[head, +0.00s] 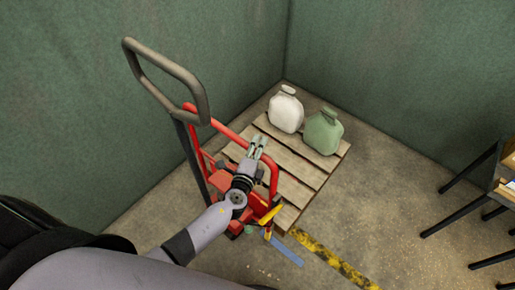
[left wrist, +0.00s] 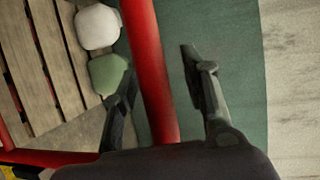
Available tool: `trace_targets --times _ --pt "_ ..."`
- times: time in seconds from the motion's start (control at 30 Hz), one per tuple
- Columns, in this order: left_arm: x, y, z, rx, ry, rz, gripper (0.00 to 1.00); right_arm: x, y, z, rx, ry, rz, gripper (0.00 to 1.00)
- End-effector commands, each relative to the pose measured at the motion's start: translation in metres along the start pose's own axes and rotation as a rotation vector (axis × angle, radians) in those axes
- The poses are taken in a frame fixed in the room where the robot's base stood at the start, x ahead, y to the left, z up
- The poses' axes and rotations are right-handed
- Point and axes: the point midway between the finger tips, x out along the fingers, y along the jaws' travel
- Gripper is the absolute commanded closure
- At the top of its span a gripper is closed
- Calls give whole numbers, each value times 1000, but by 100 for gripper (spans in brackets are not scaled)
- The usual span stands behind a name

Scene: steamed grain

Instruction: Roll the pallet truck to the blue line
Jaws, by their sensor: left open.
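The red pallet truck (head: 202,150) stands at the left wall, with a grey loop handle (head: 170,68) raised at its upper left. A wooden pallet (head: 312,178) is at its fork side. My left gripper (head: 258,146) is open at the truck's red tube frame. In the left wrist view the red tube (left wrist: 152,75) passes between the two spread fingers (left wrist: 160,75); I cannot tell whether they touch it. A short piece of the blue line (head: 286,252) shows on the floor beside the truck's near end. My right gripper is out of view.
A white jug (head: 286,110) and a green jug (head: 323,132) stand on the pallet. Yellow-black floor tape (head: 336,262) runs to the lower right. A dark-legged table (head: 468,185) stands at the right. Floor between tape and table is clear.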

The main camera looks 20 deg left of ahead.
Motion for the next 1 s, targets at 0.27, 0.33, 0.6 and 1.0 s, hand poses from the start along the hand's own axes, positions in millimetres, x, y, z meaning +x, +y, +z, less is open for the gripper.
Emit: trace_targets --times 0.27,0.33,0.6,1.0 --pt "-26 1 0 -2 0 2 59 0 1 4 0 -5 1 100" --pt "-41 2 0 0 1 2 59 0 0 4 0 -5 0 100" --pt "-97 0 0 0 1 0 59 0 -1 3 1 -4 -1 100" --pt "-122 -1 0 0 0 -2 59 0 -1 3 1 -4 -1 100"
